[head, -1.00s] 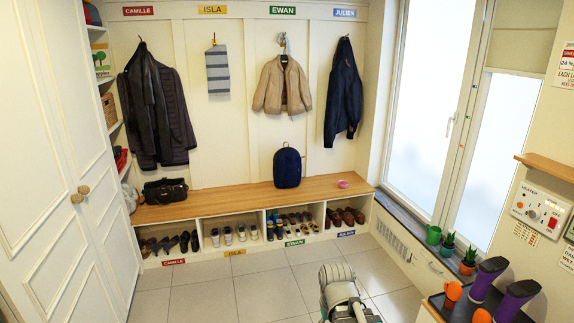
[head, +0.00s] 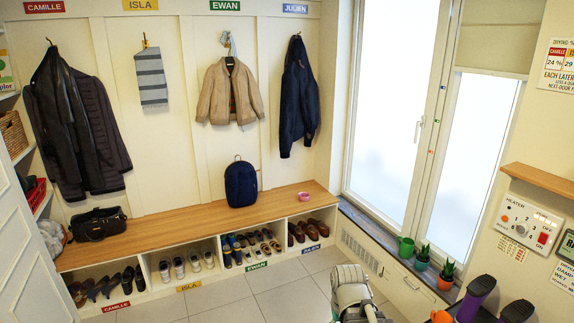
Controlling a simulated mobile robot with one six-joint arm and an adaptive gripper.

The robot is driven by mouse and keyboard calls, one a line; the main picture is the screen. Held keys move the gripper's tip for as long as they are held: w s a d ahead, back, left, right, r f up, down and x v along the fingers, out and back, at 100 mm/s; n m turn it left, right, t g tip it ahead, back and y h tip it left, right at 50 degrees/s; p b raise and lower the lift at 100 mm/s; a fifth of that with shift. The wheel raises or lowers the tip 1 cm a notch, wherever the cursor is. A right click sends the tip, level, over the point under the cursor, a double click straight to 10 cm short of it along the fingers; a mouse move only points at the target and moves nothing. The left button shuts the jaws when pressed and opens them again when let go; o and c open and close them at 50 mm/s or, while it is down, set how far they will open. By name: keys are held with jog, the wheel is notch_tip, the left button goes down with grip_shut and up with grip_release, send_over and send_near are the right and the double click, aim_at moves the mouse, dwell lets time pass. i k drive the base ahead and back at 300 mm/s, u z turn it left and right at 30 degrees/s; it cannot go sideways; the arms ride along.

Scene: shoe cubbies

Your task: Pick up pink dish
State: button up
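The pink dish (head: 305,196) is a small bowl-like piece on the right part of the wooden bench top, to the right of the dark blue backpack (head: 241,184). It stands apart from the backpack. My arm shows at the bottom centre of the head view, below and in front of the bench. My gripper's fingers are not visible.
The wooden bench (head: 180,232) has shoe cubbies beneath it. A black bag (head: 98,224) sits at its left end. Coats hang above. At right are a window sill, a green mug (head: 405,247), potted plants (head: 422,258) and a heater panel (head: 530,225). Tiled floor is open before the bench.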

aim_at(303, 196)
jog(key=z, duration=0.25)
jog(key=i, duration=2.55)
jog(key=u, duration=0.15)
jog(key=i, duration=1.4)
jog(key=u, duration=0.25)
